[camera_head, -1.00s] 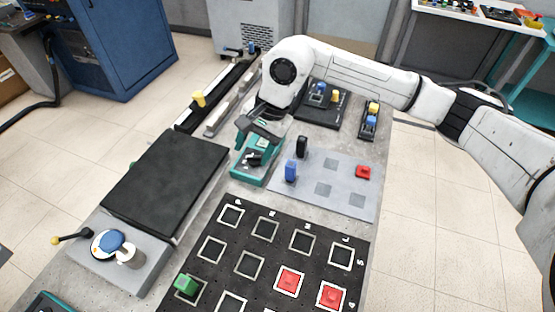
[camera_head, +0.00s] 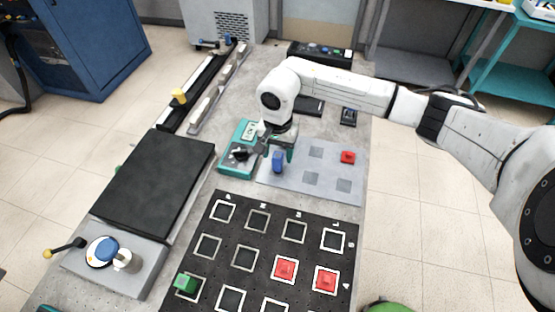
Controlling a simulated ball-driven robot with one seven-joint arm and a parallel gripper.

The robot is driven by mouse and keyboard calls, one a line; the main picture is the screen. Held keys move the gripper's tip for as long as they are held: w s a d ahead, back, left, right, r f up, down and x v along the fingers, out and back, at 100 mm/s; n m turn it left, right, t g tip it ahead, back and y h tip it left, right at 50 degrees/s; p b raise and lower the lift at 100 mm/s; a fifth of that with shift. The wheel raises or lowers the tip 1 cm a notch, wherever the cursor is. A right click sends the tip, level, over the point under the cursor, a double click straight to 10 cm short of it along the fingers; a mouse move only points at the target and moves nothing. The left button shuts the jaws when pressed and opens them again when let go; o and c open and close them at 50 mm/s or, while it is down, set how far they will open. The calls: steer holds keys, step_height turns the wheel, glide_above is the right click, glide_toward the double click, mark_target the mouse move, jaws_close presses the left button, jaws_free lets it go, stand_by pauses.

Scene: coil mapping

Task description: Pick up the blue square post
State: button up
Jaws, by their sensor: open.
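The blue square post (camera_head: 278,162) stands upright on the light grey plate (camera_head: 320,186), near its left edge. My gripper (camera_head: 288,152) is open and hangs just behind and to the right of the post in this view. Its fingers are small and partly blurred against the teal meter behind. I cannot tell whether a finger touches the post. The black post that stood on the plate is hidden by my gripper.
A red block (camera_head: 348,157) sits at the plate's far right. A black grid board (camera_head: 262,225) lies in front with red and green blocks. A teal meter (camera_head: 238,158) stands left of the plate. A dark flat slab (camera_head: 155,185) lies farther left.

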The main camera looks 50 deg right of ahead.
steer(key=shift+f, duration=1.35)
steer(key=c, duration=1.1)
